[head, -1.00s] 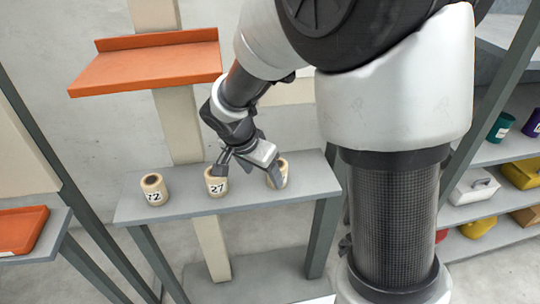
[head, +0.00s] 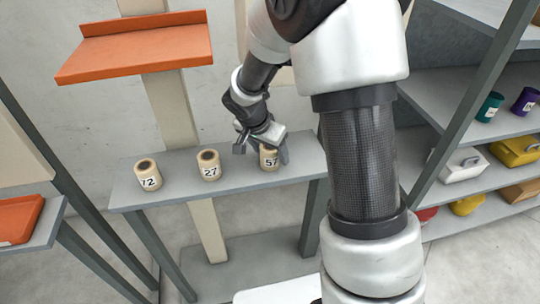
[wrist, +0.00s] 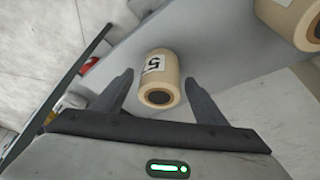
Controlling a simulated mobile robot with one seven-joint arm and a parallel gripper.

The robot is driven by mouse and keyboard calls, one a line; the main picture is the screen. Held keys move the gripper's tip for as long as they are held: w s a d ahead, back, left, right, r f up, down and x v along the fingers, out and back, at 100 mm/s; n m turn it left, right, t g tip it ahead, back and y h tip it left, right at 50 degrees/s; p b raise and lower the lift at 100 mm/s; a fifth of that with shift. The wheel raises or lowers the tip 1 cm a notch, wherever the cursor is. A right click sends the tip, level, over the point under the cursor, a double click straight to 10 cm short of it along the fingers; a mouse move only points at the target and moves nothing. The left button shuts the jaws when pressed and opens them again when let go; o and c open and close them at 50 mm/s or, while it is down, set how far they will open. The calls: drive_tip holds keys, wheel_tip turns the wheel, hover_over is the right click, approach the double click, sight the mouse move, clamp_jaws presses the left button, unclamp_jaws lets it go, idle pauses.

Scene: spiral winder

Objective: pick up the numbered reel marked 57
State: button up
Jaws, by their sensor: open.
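The reel marked 57 (head: 269,160) stands at the right end of a grey shelf (head: 235,183); its label faces the front in the head view. My gripper (head: 261,150) is open and over this reel, partly hiding its top. In the wrist view the reel (wrist: 158,78) lies between and just beyond the two open fingers (wrist: 160,93), with part of its label showing a 5. I cannot tell whether a finger touches it. The reel marked 27 (head: 208,166) and the reel marked 72 (head: 148,175) stand to its left on the same shelf.
An orange shelf (head: 135,60) juts out above the grey one at the left. A rack at the right holds a teal cup (head: 489,107), a purple cup (head: 525,101) and several boxes. An orange tray (head: 18,219) sits at the left edge.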

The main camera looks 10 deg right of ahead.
drive_tip(key=shift+c, duration=0.2)
drive_tip(key=c, duration=1.1)
drive_tip(key=shift+c, duration=0.3)
drive_tip(key=shift+r, duration=0.15)
